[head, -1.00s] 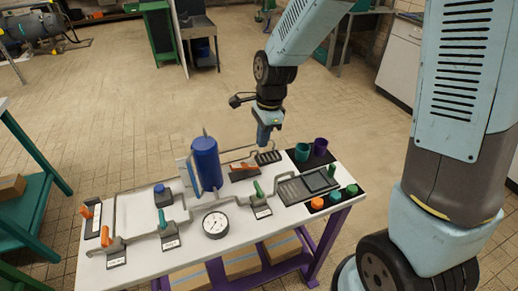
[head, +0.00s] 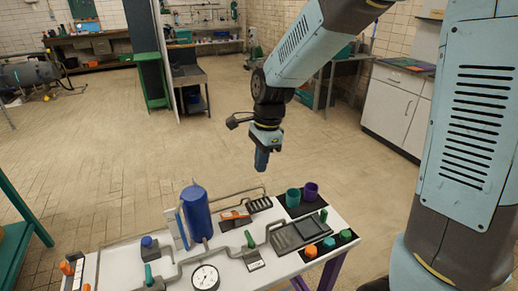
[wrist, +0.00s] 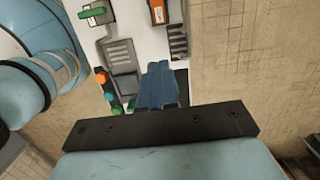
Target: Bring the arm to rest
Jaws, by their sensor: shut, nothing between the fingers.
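My gripper (head: 262,160) hangs pointing down at the end of my bent arm, above the back right part of the white bench (head: 120,258). It is shut and holds nothing. In the wrist view its blue fingers (wrist: 160,85) are together, with the bench top behind them. The fingers are clear of the bench and touch nothing.
On the bench stand a blue cylinder (head: 196,213), a round gauge (head: 205,278), grey pipework with a green-handled valve (head: 249,239), a teal cup (head: 293,197) and a purple cup (head: 311,192). A green table (head: 22,215) is at left. Open tiled floor lies behind.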

